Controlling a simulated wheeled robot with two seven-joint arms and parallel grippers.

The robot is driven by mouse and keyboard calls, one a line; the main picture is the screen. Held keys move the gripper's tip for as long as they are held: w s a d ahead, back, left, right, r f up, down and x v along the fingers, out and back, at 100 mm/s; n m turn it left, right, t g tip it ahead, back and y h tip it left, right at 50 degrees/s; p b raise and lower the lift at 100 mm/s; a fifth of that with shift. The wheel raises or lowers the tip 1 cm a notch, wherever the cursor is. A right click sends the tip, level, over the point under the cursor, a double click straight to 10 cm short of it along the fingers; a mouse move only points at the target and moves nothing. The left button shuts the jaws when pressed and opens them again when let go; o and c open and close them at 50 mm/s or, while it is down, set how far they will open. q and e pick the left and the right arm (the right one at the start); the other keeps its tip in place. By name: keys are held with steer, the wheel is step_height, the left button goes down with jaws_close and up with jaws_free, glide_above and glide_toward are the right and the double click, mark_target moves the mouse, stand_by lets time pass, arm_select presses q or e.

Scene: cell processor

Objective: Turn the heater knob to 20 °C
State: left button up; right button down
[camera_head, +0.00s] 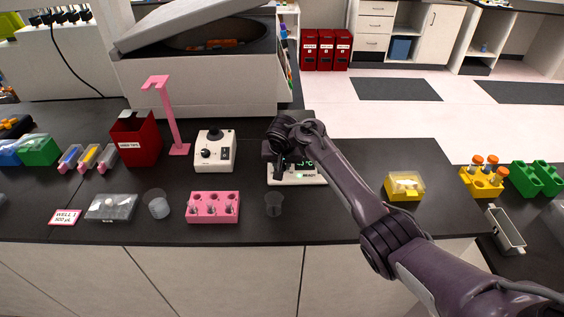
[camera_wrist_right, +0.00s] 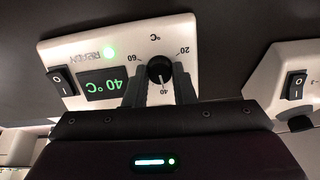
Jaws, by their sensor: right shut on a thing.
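The white heater (camera_head: 298,179) stands on the black bench, partly hidden behind my right arm in the head view. In the right wrist view the heater (camera_wrist_right: 72,48) appears upside down, with its green display (camera_wrist_right: 103,86) reading 40 °C. Its round black knob (camera_wrist_right: 159,70) has a white mark pointing at the 40 label; the 20 label is at its upper right and the 60 label at its left. My right gripper (camera_wrist_right: 159,83) is shut on the knob, one finger on each side. The knob is hidden in the head view. My left gripper is not in view.
A white device with a dark knob (camera_head: 213,152) stands left of the heater. A clear cup (camera_head: 274,205) and a pink rack (camera_head: 212,208) are in front. A yellow box (camera_head: 404,187) sits to the right. The heater's rocker switch (camera_wrist_right: 61,82) is beside the display.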

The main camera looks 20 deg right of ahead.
steer(key=shift+r+n+p, duration=0.1)
steer(key=shift+n+p, duration=0.5)
steer(key=shift+n, duration=0.6)
steer(key=n, duration=0.2)
steer(key=shift+n+h+p, duration=0.4)
steer(key=n, duration=0.2)
steer(key=shift+n, duration=0.3)
steer(key=n, duration=0.3)
steer(key=shift+a+h+p, duration=0.1)
steer(key=shift+h+p, duration=0.2)
steer(key=shift+p, duration=0.05)
steer(key=n, duration=0.5)
steer(key=shift+f+n+t, duration=0.2)
steer(key=shift+n+t, duration=0.2)
steer(key=n, duration=0.2)
steer(key=n+b, duration=0.1)
steer(key=n, duration=0.2)
steer(key=shift+s+a+t+h, duration=0.1)
steer(key=shift+s+t+h, duration=0.05)
steer(key=shift+t+h, duration=0.15)
steer(key=shift+n, duration=0.3)
